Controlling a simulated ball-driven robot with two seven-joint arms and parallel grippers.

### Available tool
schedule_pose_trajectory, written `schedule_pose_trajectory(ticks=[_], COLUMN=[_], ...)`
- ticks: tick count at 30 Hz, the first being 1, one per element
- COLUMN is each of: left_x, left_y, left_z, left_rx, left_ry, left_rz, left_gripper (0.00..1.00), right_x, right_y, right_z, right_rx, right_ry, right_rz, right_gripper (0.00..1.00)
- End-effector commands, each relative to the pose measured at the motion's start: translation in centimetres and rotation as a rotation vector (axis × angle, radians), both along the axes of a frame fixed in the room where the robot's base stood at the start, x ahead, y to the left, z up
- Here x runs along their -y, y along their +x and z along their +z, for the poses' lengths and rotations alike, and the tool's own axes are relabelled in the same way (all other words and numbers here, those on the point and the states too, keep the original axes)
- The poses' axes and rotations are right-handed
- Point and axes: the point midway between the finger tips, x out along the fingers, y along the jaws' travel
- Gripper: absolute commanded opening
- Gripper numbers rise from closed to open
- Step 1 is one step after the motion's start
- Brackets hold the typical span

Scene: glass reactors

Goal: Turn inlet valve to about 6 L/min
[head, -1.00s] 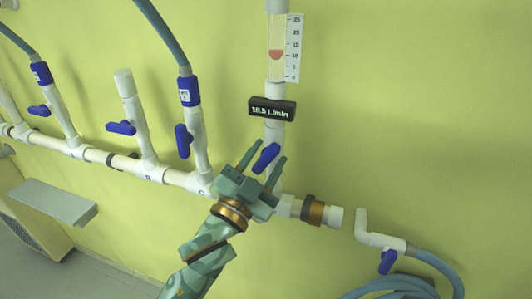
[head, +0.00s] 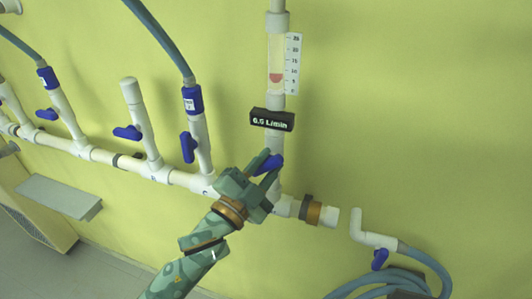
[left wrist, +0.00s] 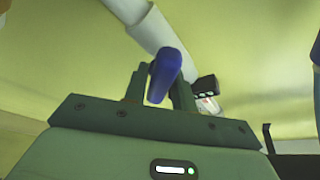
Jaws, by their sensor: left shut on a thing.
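The blue inlet valve handle (head: 275,161) sits on the white vertical pipe below the flow meter. My left gripper (head: 267,165) is shut on this handle. In the left wrist view the blue handle (left wrist: 165,72) stands between the two dark fingers. The black display (head: 272,120) above the valve reads about 6 L/min; its last digit is hard to tell. The clear flow tube (head: 276,55) holds a red float (head: 275,78) low beside its scale (head: 292,63). My right gripper is not in view.
A white manifold pipe (head: 185,179) runs along the wall with several other blue valves, the nearest (head: 188,148) left of my gripper. A brass fitting (head: 313,212) is close at right. An elbow pipe (head: 373,238) and blue hose hang lower right. A grey shelf (head: 60,196) is at left.

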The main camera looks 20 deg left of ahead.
Motion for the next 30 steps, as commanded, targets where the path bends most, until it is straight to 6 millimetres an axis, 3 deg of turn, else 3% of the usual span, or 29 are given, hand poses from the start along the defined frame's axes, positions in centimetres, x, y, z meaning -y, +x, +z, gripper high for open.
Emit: schedule_pose_trajectory(ticks=[8, 9, 11, 22, 26, 30], left_x=[0.0, 0.0, 0.0, -0.2, -0.9, -2.2], left_y=[0.0, 0.0, 0.0, -0.6, -2.6, -6.1], left_z=[-0.1, 0.0, 0.0, -0.3, -1.1, -2.4], left_rx=[0.004, 0.003, 0.003, 0.002, 0.001, -0.002], left_ry=[0.012, 0.011, 0.011, 0.01, 0.01, 0.011], left_rz=[0.0, 0.0, 0.0, 0.001, 0.001, 0.001], left_gripper=[0.04, 0.29, 0.42, 0.42, 0.42, 0.42], right_x=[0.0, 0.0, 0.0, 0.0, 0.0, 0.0], right_y=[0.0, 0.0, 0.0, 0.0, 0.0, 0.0], right_z=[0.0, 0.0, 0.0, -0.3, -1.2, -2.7], right_rx=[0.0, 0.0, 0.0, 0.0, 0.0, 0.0], right_ry=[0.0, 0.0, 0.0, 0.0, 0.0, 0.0], right_rz=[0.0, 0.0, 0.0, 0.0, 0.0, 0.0], right_gripper=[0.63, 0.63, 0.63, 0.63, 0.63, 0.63])
